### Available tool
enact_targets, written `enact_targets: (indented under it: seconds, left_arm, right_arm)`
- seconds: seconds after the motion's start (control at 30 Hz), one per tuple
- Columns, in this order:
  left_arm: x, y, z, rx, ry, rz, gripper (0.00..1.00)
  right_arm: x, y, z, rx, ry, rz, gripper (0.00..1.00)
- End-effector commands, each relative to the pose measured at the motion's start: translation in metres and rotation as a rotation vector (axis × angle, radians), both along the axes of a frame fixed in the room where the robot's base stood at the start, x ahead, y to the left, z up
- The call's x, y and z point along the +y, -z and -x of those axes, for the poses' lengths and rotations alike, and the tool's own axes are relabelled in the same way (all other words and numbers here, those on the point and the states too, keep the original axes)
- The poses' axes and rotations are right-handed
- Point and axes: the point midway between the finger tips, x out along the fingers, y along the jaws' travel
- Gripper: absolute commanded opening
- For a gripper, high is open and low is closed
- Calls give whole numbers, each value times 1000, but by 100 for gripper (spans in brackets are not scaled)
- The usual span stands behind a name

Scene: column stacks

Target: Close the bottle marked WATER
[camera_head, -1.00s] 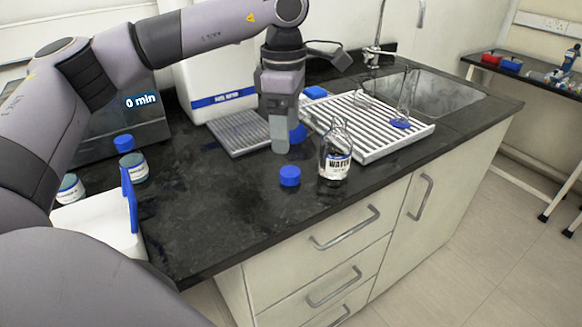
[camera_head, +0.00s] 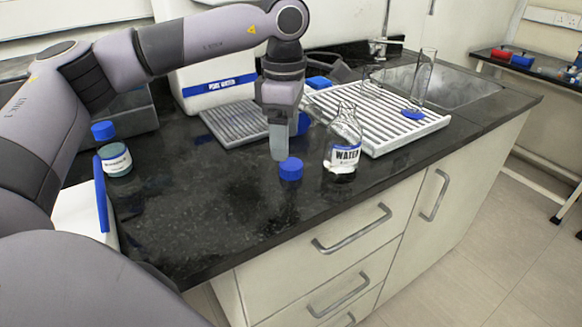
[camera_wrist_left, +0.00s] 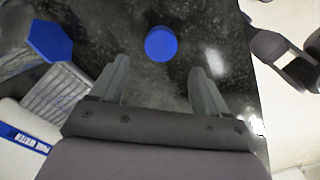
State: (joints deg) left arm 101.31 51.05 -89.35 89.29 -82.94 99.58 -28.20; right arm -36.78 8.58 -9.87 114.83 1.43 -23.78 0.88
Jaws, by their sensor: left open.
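The clear glass bottle marked WATER (camera_head: 344,155) stands upright and uncapped on the dark counter in the head view. A blue screw cap (camera_head: 291,169) lies on the counter just left of it, apart from it. My left gripper (camera_head: 279,158) points down above and slightly behind the cap. In the left wrist view the cap (camera_wrist_left: 161,44) appears ahead of and between the open, empty fingers (camera_wrist_left: 157,72). I cannot make out the bottle in the wrist view.
A white draining rack (camera_head: 385,125) with glass cylinders stands behind the bottle. A grey grate (camera_head: 232,124) and a white machine (camera_head: 217,88) are behind my gripper. Another blue-capped bottle (camera_head: 117,160) stands at the left. The front counter is clear.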

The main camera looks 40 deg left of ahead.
Motion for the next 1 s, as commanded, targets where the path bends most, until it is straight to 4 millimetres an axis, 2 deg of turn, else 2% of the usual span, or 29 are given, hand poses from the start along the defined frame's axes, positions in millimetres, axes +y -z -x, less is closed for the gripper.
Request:
enact_targets:
  seconds: [0.33,0.6,0.7,1.0]
  left_arm:
    - [-1,7,0,0,0,0,76]
    - [-4,46,-2,1,-1,-1,76]
    - [-4,53,-2,0,-1,0,76]
    - [-4,55,-2,0,-1,1,76]
  right_arm:
    - [-1,1,0,2,1,1,71]
    - [-1,0,1,1,1,1,71]
    - [0,0,1,2,1,0,71]
    - [1,0,1,2,6,-5,71]
